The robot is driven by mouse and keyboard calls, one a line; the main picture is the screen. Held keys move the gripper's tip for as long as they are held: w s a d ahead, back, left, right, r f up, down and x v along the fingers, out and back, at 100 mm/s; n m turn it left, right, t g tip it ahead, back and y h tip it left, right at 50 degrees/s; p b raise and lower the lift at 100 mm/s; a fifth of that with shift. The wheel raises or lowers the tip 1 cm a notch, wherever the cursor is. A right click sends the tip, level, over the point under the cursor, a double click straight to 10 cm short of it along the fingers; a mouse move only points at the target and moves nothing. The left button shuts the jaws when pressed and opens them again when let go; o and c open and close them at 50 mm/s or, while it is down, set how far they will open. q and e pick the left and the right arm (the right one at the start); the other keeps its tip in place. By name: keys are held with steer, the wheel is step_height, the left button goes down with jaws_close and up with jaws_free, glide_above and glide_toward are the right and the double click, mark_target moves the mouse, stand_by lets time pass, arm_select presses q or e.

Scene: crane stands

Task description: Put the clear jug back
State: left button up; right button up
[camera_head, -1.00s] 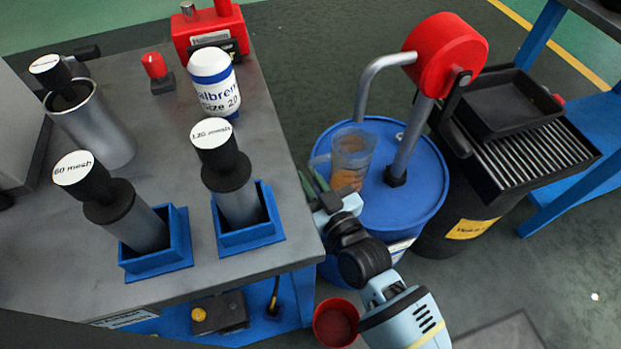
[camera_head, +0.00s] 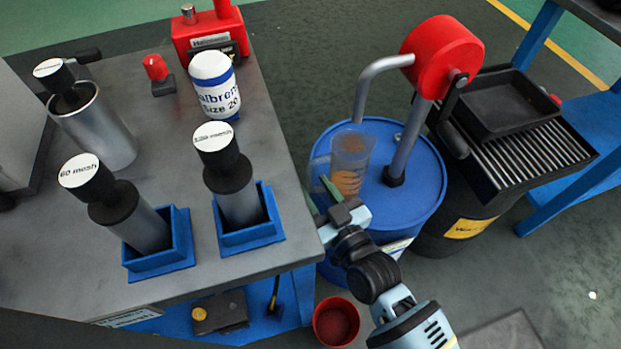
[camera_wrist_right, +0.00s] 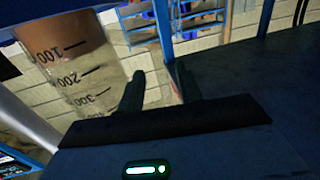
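The clear jug (camera_head: 352,160) shows over the blue drum's lid (camera_head: 415,195), below the bent spout of the pump. It has an orange-brown content low in it, and its handle (camera_head: 318,172) points left. In the right wrist view the jug (camera_wrist_right: 80,65) fills the upper left, with measuring marks and a brown band at the picture's top. My right gripper (camera_head: 322,194) is at the jug's near left side. Its fingers (camera_wrist_right: 158,88) stand apart, with only background visible between them. Whether a finger touches the jug is hard to tell. My left gripper is out of view.
The pump has a red head (camera_head: 440,55) and stands on the drum. A grey bench (camera_head: 120,270) with sieve holders lies left. A black waste drum with a grate (camera_head: 525,150) stands right. A red cup (camera_head: 336,322) is below.

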steer(key=p+v, duration=0.1)
steer(key=v, duration=0.8)
steer(key=s+d+f+m+g+h, duration=0.1)
steer(key=s+d+f, duration=0.4)
steer(key=s, duration=0.5)
steer(key=s+d+f+m+g+h, duration=0.2)
steer(key=s+d+f+g+h, duration=0.2)
steer(key=s, duration=0.7)
steer(key=s+d+f+m+g+h, duration=0.2)
steer(key=s+d+f, duration=0.5)
steer(key=s, duration=0.4)
steer(key=shift+d+f+g+h, duration=0.3)
steer(key=shift+d+g+h, duration=0.25)
steer(key=shift+g, duration=0.35)
steer(key=shift+a, duration=0.15)
